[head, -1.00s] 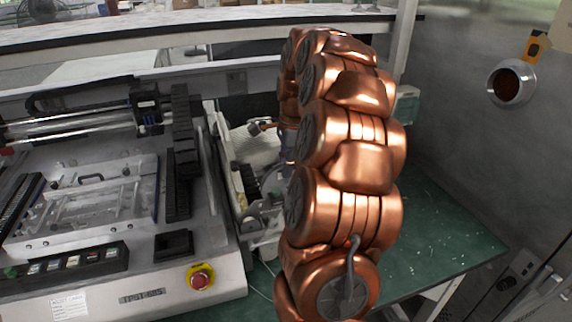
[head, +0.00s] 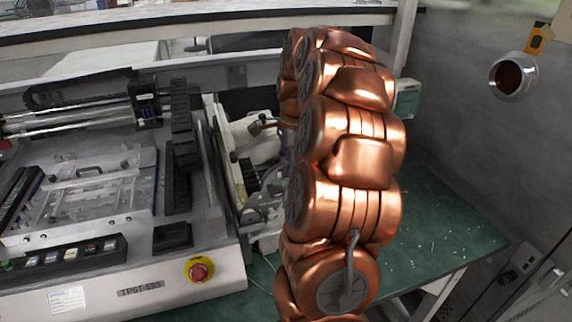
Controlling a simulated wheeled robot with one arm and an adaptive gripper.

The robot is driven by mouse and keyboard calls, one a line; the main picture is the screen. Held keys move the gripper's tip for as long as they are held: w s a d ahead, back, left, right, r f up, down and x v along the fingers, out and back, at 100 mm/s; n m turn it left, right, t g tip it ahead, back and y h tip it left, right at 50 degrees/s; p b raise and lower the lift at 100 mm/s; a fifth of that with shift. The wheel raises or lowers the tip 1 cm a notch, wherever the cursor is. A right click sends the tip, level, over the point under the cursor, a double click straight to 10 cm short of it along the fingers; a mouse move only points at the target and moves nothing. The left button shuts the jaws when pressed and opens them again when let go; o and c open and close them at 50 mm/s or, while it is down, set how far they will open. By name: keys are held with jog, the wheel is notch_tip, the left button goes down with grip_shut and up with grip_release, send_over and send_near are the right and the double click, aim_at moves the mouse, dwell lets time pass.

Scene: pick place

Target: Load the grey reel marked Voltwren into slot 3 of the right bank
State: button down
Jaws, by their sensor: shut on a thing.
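My copper arm (head: 345,210) rises through the middle of the head view and bends over at the top, its far end going down behind its own links. My gripper is hidden behind the arm, so neither its jaws nor anything in them shows. I cannot make out the grey Voltwren reel. No slot numbers or right bank can be told apart; the part of the bench directly behind the arm is covered.
A grey machine (head: 222,276) with a red stop button (head: 199,270) fills the left. A white device (head: 250,145) stands beside it, partly behind my arm. The green bench top (head: 440,225) is mostly clear on the right. A grey wall with a round metal fitting (head: 513,77) bounds the right.

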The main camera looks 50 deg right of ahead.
aim_at(286, 178)
jog(key=shift+f+b, duration=1.1)
jog(key=shift+f, duration=1.2)
jog(key=c, duration=1)
grip_release()
jog(key=o, duration=0.3)
jog(key=shift+r, duration=0.1)
jog(key=shift+r+p, duration=1.05)
jog(key=shift+r, duration=2.85)
